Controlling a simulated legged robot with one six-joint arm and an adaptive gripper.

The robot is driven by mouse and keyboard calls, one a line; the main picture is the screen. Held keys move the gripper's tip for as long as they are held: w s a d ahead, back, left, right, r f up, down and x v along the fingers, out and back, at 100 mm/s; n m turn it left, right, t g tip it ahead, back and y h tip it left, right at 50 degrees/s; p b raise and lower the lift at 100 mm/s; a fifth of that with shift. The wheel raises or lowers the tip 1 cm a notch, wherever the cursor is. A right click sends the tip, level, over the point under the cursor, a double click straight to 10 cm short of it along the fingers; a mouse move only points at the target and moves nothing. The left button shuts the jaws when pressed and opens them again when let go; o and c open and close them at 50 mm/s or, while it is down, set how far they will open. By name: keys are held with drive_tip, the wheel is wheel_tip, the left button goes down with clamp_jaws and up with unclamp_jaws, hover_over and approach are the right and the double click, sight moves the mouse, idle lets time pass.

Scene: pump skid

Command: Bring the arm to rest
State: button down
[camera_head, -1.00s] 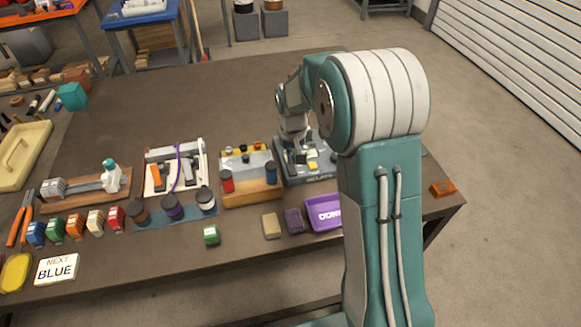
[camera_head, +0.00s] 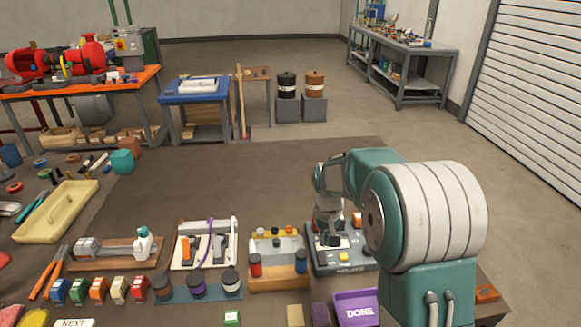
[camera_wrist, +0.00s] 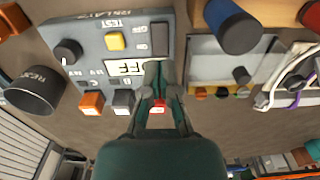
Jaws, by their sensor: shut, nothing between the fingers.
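My arm reaches from the right of the head view over the far right of the brown table (camera_head: 230,170). My gripper (camera_head: 329,238) points down over the grey control panel (camera_head: 362,262) and hides part of it. I cannot tell whether the fingertips touch the panel.
Left of the panel stands a wooden block with red and blue knobs (camera_head: 279,283). A purple "DONE" tray (camera_head: 366,318) lies in front. Farther left are a fixture with a purple cable (camera_head: 205,246) and several coloured blocks (camera_head: 98,290). The table's far middle is clear.

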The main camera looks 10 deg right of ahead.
drive_tip(key=s+r+t, duration=0.3)
drive_tip(key=s+r, duration=1)
drive_tip(key=s+r+t, duration=0.2)
drive_tip(key=s, duration=1.2)
drive_tip(key=shift+s+r+t, duration=0.3)
drive_tip(key=shift+s+r, duration=0.05)
drive_tip(key=shift+r, duration=0.05)
